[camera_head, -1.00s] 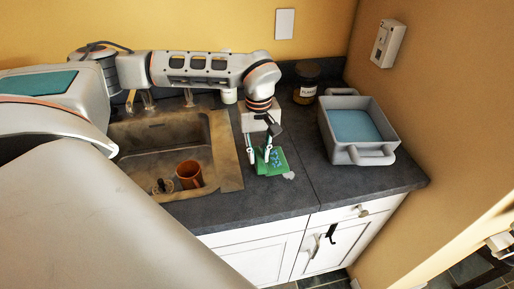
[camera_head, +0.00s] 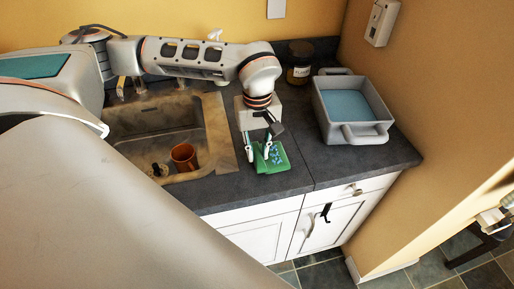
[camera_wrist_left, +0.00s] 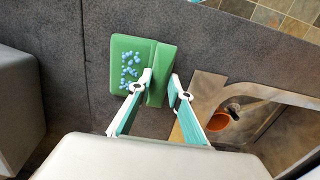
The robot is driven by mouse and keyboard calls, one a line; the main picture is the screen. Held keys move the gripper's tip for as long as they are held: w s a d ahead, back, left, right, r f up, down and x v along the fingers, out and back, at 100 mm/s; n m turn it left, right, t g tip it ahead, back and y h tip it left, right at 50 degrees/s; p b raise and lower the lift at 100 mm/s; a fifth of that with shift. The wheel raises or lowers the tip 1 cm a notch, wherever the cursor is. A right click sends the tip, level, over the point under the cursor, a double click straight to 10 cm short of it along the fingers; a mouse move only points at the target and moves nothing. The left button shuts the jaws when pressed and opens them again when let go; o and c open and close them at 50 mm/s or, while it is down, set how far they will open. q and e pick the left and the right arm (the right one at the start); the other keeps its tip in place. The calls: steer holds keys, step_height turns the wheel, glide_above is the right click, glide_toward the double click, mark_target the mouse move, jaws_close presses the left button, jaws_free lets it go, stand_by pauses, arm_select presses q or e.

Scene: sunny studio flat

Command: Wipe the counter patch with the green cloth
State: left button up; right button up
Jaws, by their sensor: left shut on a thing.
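The green cloth (camera_head: 276,158), with light-blue spots on it, lies on the dark counter between the sink and the grey tub, near the front edge. My left gripper (camera_head: 257,153) comes down onto it from the back and is shut on the cloth. In the left wrist view the cloth (camera_wrist_left: 127,68) has a raised green ridge, and the fingertips (camera_wrist_left: 160,91) stand on both sides of it. No mark of the counter patch shows around the cloth; whether any lies beneath it is hidden.
The sink (camera_head: 215,145) with an orange-brown cup (camera_head: 184,157) in it is to the left. A grey tub (camera_head: 333,125) with a blue inside stands to the right. A dark jar (camera_head: 299,70) stands at the back. The counter right of the cloth is clear.

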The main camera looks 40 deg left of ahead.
mark_target(271, 155)
arm_select(q)
steer(key=shift+w+d, duration=1.3)
steer(key=shift+w, duration=0.25)
steer(key=shift+w+a, duration=1.2)
steer(key=shift+a, duration=0.2)
steer(key=shift+w+a, duration=1.15)
steer(key=shift+a, duration=0.3)
steer(key=shift+w+a, duration=1.2)
steer(key=shift+a, duration=0.2)
steer(key=shift+s, duration=0.1)
steer(key=shift+s+d, duration=0.3)
steer(key=shift+s, duration=0.8)
steer(key=shift+s+d, duration=0.25)
steer(key=shift+s, duration=0.8)
steer(key=shift+s+d, duration=0.3)
steer(key=shift+s, duration=0.8)
steer(key=shift+r, duration=0.1)
steer(key=shift+r, duration=3.4)
steer(key=shift+d, duration=0.1)
